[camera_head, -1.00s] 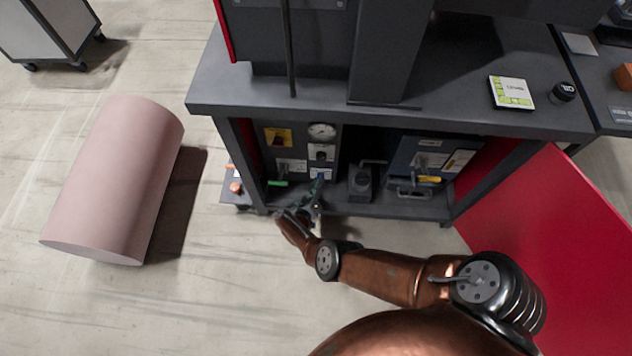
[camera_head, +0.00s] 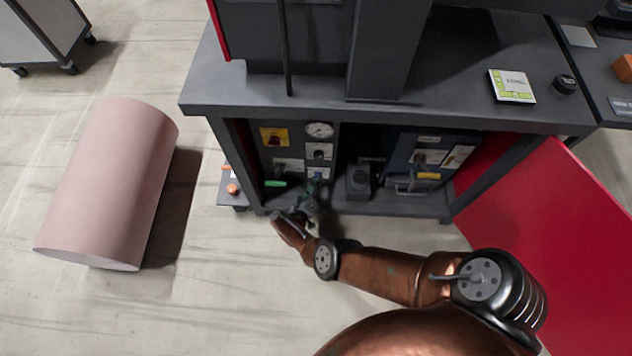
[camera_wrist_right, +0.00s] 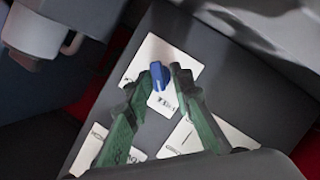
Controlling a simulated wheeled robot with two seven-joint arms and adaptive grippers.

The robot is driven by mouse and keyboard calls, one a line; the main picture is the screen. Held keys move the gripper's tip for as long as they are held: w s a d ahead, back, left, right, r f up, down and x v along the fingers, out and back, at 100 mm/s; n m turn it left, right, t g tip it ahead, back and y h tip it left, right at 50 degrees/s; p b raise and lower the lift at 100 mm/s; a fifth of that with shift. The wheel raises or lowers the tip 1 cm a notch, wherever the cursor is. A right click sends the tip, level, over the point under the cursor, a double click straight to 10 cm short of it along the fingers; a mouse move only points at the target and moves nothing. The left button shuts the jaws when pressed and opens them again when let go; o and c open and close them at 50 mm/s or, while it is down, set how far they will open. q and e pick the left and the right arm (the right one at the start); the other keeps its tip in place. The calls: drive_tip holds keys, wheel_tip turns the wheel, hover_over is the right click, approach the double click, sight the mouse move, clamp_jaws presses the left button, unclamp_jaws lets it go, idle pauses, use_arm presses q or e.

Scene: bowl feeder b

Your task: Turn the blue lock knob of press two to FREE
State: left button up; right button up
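The blue lock knob (camera_wrist_right: 159,75) sits on a white label plate (camera_wrist_right: 182,62) in the right wrist view. My right gripper (camera_wrist_right: 161,82) has its two green fingers spread on either side of the knob, with the tips close to it. I cannot tell whether the fingertips touch it. In the head view, my right gripper (camera_head: 311,192) reaches into the open lower bay of the dark press bench, in front of the panel (camera_head: 291,152). The knob is a small blue spot there, mostly hidden by the gripper. My left gripper is not in view.
The panel also holds a round gauge (camera_head: 319,130) and a yellow plate with a red switch (camera_head: 274,138). A dark pump-like unit (camera_head: 360,180) stands right of the gripper. A red door (camera_head: 560,220) hangs open at right. A pink roll (camera_head: 110,185) lies on the floor at left.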

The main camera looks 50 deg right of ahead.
drive_tip(key=shift+o, duration=0.7)
drive_tip(key=shift+w+d+r, duration=0.3)
drive_tip(key=shift+w+r, duration=0.05)
drive_tip(key=shift+r, duration=0.05)
drive_tip(key=shift+s+a+f, duration=0.2)
drive_tip(key=shift+f, duration=0.05)
drive_tip(key=shift+a, duration=0.1)
drive_tip(key=v, duration=0.7)
drive_tip(key=shift+s, duration=0.1)
drive_tip(key=shift+r, duration=0.1)
